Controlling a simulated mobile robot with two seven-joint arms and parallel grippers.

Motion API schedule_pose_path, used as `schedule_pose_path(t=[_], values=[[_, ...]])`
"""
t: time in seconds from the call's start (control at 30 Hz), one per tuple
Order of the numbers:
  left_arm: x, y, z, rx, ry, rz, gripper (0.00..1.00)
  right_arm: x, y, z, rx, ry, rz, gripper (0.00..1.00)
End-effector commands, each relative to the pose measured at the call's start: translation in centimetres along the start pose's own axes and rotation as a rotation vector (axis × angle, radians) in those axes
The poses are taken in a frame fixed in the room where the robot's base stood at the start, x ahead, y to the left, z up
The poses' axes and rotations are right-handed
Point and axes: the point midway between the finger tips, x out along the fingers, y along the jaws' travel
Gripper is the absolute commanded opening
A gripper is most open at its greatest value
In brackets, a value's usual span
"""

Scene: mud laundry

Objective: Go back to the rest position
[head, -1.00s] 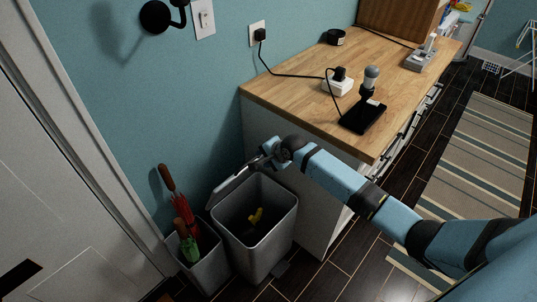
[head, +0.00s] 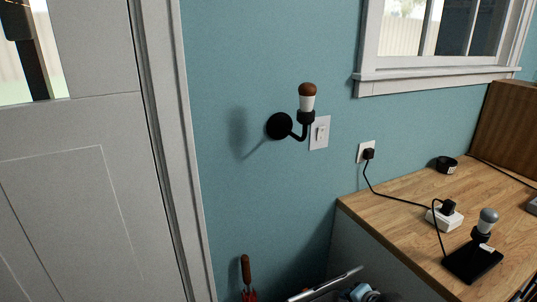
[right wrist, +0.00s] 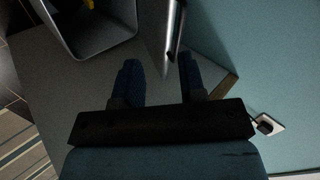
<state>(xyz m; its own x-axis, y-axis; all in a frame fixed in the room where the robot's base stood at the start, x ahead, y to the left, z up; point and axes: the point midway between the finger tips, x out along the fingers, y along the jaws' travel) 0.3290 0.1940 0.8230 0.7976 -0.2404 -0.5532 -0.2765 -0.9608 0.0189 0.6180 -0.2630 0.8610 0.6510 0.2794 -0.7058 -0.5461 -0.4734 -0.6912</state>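My right gripper (right wrist: 160,80) shows in the right wrist view with its two dark blue fingers apart and nothing visible held between them. The bin's raised lid (right wrist: 160,35) stands just beyond the fingertips; I cannot tell whether they touch. The open grey bin (right wrist: 78,48) is at the upper left of that view, with a bit of something yellow (right wrist: 90,4) inside. In the head view the lid's edge (head: 325,284) shows at the bottom, next to a small blue part of my right arm. My left gripper is in neither view.
A wooden counter (head: 395,222) holds a black device with a bulb (head: 474,262) and a white plug block (head: 444,218). A wall lamp (head: 304,105) is on the blue wall, left of the window (head: 440,45). A white door (head: 75,190) is at left. An umbrella handle (head: 245,268) shows at the bottom.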

Motion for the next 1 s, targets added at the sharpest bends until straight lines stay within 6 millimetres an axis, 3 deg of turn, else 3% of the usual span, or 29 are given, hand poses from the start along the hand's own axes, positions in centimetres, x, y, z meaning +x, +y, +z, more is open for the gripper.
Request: schedule_pose_path(t=[0.03,0.1,0.27,0.4,0.5,0.67,1.0], values=[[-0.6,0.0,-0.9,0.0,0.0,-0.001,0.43,-1.0,1.4,2.7,-0.085,-0.007,-0.011,0.38],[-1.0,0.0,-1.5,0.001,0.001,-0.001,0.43,-2.5,3.1,5.9,-0.235,0.003,-0.037,0.38],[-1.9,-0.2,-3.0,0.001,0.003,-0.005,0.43,-6.8,6.6,12.3,-0.573,0.055,-0.083,0.38],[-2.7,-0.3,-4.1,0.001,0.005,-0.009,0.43,-11.6,8.9,16.5,-0.855,0.123,-0.093,0.38],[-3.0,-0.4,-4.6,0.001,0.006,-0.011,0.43,-14.7,10.0,18.5,-1.023,0.169,-0.084,0.38],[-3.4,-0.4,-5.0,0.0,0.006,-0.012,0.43,-17.8,10.9,20.1,-1.195,0.217,-0.063,0.38],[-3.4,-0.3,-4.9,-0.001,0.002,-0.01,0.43,-18.5,11.2,20.5,-1.25,0.232,-0.055,0.38]])
